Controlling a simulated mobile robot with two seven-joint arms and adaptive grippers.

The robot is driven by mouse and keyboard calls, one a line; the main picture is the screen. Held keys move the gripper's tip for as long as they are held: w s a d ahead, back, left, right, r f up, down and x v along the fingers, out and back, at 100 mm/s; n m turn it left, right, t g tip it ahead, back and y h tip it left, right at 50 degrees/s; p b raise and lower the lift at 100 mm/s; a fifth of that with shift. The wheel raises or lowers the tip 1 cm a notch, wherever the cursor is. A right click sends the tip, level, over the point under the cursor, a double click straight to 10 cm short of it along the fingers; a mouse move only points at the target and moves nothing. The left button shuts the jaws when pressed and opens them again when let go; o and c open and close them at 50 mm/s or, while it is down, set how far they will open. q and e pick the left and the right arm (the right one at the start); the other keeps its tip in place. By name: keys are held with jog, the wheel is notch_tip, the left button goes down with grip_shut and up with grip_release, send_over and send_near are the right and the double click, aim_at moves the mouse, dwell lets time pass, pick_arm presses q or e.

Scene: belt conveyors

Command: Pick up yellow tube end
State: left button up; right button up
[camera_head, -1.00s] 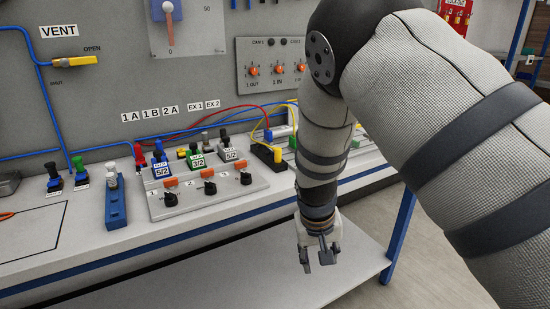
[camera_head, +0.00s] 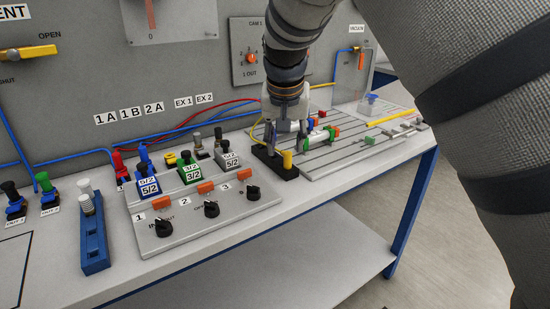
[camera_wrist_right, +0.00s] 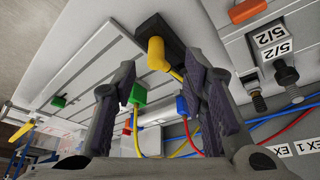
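The yellow tube end (camera_head: 287,159) stands in a black block (camera_head: 290,172) on the bench, right of the valve panel. In the right wrist view the yellow tube end (camera_wrist_right: 157,52) sits on the black block (camera_wrist_right: 158,29), with a thin yellow tube running from it between the fingers. My right gripper (camera_head: 285,138) points down close above and behind the block. In its wrist view the gripper (camera_wrist_right: 160,82) has its fingers spread, with the tube end just beyond the tips. It holds nothing. My left gripper is out of view.
The grey panel (camera_head: 243,206) with knobs and labelled valves stands left of the block. Red and blue tubes run behind.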

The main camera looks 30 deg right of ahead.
aim_at(288, 153)
jog(key=x, duration=0.5)
jog(key=shift+d, duration=0.3)
jog(key=shift+r, duration=0.1)
grip_shut()
